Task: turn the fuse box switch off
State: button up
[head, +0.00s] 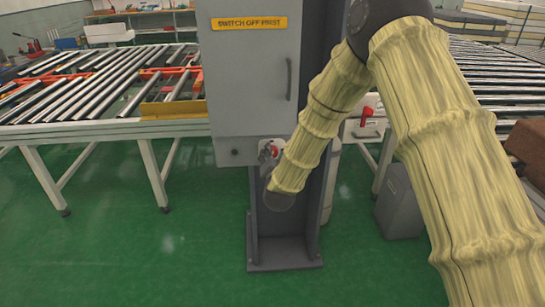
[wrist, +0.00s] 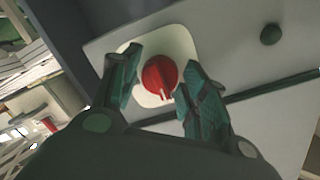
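The fuse box (head: 245,75) is a grey cabinet on a dark post, with a yellow "SWITCH OFF FIRST" label. Its red rotary switch (wrist: 159,74) sits on a pale square plate in the wrist view, with a pale mark pointing toward the bottom of the picture. My gripper (wrist: 160,78) is open, with one finger on each side of the switch. The right finger looks very close to it; I cannot tell whether it touches. In the head view the switch area (head: 270,149) is small and partly covered by my arm.
A roller conveyor (head: 100,85) stands at the left and another (head: 490,65) at the right. A second red switch (head: 367,112) is on a pale box right of the post. A grey bin (head: 399,205) stands on the green floor, which is clear in front.

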jog(key=shift+o, duration=0.7)
jog(key=shift+s, duration=0.1)
jog(key=s+r, duration=0.1)
jog(key=s, duration=1)
jog(key=shift+s+r, duration=0.2)
jog(key=shift+s, duration=0.15)
jog(key=s+d+f+n+g, duration=0.2)
jog(key=s+d+f+g, duration=0.2)
jog(key=s+f, duration=0.8)
jog(key=s+d+f+n+g, duration=0.2)
jog(key=s+d+f+g, duration=0.4)
jog(key=f, duration=0.9)
jog(key=s+d+f+n+g, duration=0.1)
jog(key=s+d+f+g, duration=0.1)
jog(key=s, duration=0.7)
jog(key=s+d+f+n+g, duration=0.1)
jog(key=s+f, duration=0.3)
jog(key=s, duration=0.5)
jog(key=s+d+f+n+g, duration=0.1)
jog(key=s+d+f+g, duration=0.1)
jog(key=s, duration=0.7)
notch_tip(320, 180, down, 2)
jog(key=shift+s+d+f+g, duration=0.1)
jog(key=shift+s+d+g, duration=0.3)
jog(key=shift+g, duration=0.4)
